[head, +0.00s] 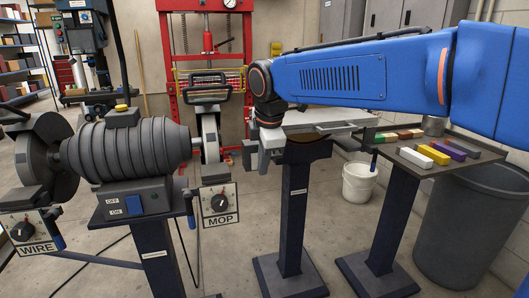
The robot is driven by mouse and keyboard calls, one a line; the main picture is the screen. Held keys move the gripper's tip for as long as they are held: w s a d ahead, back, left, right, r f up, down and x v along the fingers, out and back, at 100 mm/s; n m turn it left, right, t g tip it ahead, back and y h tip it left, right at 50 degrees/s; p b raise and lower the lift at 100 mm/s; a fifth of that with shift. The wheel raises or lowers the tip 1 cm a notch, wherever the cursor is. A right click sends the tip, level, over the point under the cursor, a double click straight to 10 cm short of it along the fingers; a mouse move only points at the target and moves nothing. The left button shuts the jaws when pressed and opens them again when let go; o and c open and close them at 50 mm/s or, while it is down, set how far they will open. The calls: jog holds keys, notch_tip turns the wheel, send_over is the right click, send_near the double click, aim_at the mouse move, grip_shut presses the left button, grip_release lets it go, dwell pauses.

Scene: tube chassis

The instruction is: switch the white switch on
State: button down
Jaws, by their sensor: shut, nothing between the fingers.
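A grinder-like machine with a dark ribbed motor body (130,146) stands on a pedestal at the left. I see no clearly white switch; which way the rocker is tipped is too small to tell. My gripper (264,160) is at the end of the blue arm, right of the machine's right-hand wheel and well to the right of the switch, apart from it. It is shut and holds nothing.
The right-hand wheel (210,136) lies between my gripper and the motor. A small table (430,165) with coloured bars, a white bucket (359,182) and a grey bin (470,225) stand right.

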aim_at(257, 161)
jog(key=shift+w+a+f, duration=0.2)
jog(key=shift+w+f, duration=0.05)
jog(key=shift+w, duration=0.45)
jog(key=shift+w+a+f, duration=0.2)
jog(key=shift+w, duration=0.45)
jog(key=shift+w+a+f, duration=0.2)
jog(key=shift+w+f, duration=0.05)
jog(key=shift+w, duration=0.45)
jog(key=shift+w+f, duration=0.15)
jog(key=shift+w, duration=0.1)
jog(key=shift+r, duration=0.85)
